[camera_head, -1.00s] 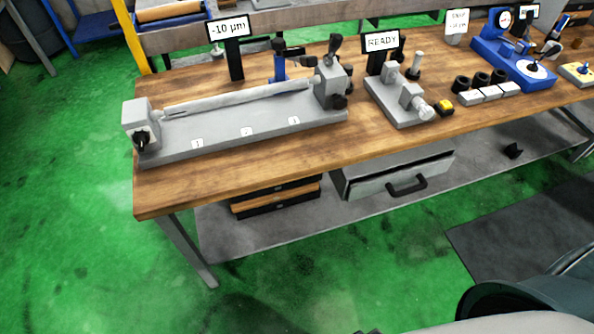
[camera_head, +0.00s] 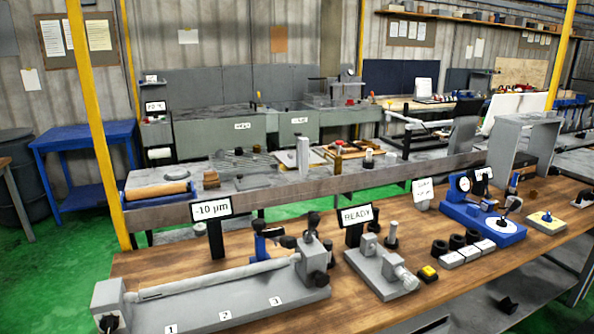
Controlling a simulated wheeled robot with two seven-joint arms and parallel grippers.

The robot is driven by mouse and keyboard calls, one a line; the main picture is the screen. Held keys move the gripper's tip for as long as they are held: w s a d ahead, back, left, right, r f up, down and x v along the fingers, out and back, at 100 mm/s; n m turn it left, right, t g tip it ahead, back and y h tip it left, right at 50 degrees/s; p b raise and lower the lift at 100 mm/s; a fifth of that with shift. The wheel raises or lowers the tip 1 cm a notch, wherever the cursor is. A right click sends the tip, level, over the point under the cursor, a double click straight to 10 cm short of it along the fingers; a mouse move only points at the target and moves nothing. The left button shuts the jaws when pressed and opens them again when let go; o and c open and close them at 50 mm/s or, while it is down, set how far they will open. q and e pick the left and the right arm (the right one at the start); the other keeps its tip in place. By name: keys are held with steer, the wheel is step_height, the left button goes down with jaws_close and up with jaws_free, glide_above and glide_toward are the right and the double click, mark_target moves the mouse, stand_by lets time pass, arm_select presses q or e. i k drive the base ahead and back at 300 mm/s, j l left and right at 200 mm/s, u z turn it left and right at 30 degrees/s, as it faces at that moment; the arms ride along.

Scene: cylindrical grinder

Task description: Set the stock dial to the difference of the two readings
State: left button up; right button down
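A black display reading "-10 µm" (camera_head: 211,209) stands behind the grey grinder fixture (camera_head: 215,304), which holds a long pale bar (camera_head: 220,276) and has marks 1, 2 and 3. A second display reads "READY" (camera_head: 357,215) behind a smaller grey device (camera_head: 382,272). A small white card (camera_head: 422,189) stands farther right, its text too small to read. A blue stand (camera_head: 480,222) carries an upright round gauge (camera_head: 463,184) and a flat white dial (camera_head: 499,226) with a knob. I cannot tell which dial is the stock dial. Neither gripper is in view.
Several black rings (camera_head: 457,242) and white blocks (camera_head: 467,253) sit in front of the blue stand. A pale box with a blue knob (camera_head: 546,220) is at right. The wooden bench's front is mostly clear.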

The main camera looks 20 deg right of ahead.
mark_target(547, 218)
steer(key=z, duration=2.1)
